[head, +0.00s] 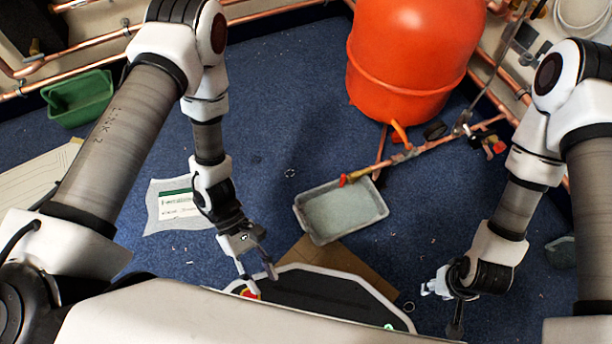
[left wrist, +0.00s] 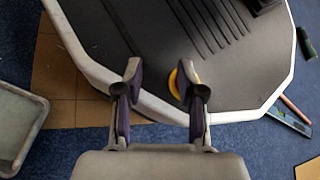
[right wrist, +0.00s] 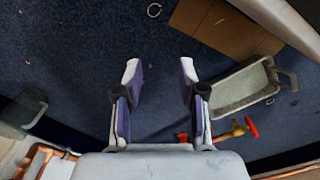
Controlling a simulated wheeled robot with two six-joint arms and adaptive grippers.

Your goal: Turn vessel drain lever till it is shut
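The orange vessel (head: 410,60) stands at the back, with copper pipes below it. A copper branch (head: 420,150) runs from there toward a grey tray (head: 322,237). At its end, over the tray's rim, is a small red lever (head: 343,180). It also shows in the right wrist view (right wrist: 251,126), beside a brass fitting. Its exact angle to the pipe is too small to tell. My left gripper (head: 256,268) is open and empty, low in front of the tray on the left. My right gripper (right wrist: 160,78) is open and empty, apart from the lever.
Another red handle (head: 499,147) sits by the pipes on the right. A cardboard sheet (head: 300,254) lies beside my base. Blue floor around the tray is mostly clear.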

